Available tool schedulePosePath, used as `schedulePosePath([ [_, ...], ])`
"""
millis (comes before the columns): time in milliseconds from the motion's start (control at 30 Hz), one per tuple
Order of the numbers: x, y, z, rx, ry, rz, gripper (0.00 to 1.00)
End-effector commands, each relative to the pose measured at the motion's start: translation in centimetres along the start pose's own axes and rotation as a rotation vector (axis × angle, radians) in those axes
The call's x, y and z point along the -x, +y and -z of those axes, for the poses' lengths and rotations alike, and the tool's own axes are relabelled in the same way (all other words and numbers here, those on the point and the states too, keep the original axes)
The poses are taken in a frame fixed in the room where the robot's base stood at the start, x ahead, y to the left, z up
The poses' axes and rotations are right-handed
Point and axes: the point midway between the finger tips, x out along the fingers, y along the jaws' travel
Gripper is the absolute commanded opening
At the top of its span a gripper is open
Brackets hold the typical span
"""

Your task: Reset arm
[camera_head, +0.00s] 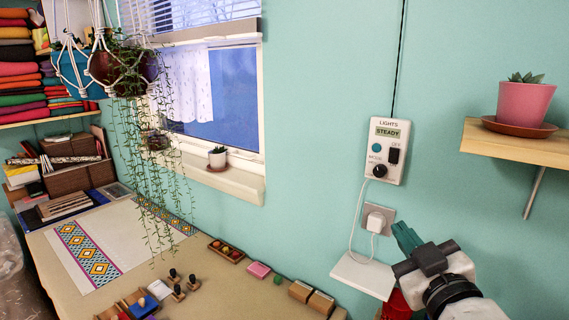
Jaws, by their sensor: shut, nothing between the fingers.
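My gripper (405,238) is at the lower right of the head view, at the end of my white and black arm. Its teal fingers are together and hold nothing. It points up and left, just right of the white plug in the wall socket in the picture. A small white shelf (362,276) shows below and left of it. The light control box (385,151), marked LIGHTS and reading STEADY, is on the wall above it.
A white plug (376,222) with a cord sits in the socket. A wooden shelf (515,143) with a pink potted plant (523,103) is at right. A table (205,284) with printed cloth and small blocks is at lower left. Hanging plants (125,70) are before the window.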

Motion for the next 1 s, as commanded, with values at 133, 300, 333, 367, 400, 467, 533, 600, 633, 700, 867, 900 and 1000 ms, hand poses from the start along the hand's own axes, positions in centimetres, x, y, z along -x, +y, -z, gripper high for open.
schedulePosePath([
  [133,1.3,-1.2,-4.5,-0.029,-0.127,0.042,0.00],
  [300,4.2,-2.9,-11.0,-0.081,-0.324,0.097,0.00],
  [333,5.0,-3.2,-12.4,-0.093,-0.368,0.107,0.00],
  [367,6.0,-3.7,-14.0,-0.108,-0.421,0.119,0.00],
  [400,7.5,-4.3,-16.1,-0.128,-0.494,0.135,0.00],
  [467,10.1,-5.2,-19.4,-0.161,-0.610,0.155,0.00],
  [533,13.4,-6.2,-22.8,-0.202,-0.745,0.174,0.00],
  [600,17.1,-7.2,-25.8,-0.241,-0.882,0.188,0.00],
  [633,18.8,-7.6,-27.0,-0.259,-0.940,0.193,0.00],
  [700,22.8,-8.6,-29.4,-0.300,-1.076,0.201,0.00],
  [867,31.5,-10.3,-32.9,-0.378,-1.349,0.204,0.00],
  [900,33.2,-10.6,-33.4,-0.393,-1.403,0.203,0.00],
  [1000,36.6,-11.3,-34.0,-0.421,-1.506,0.199,0.00],
])
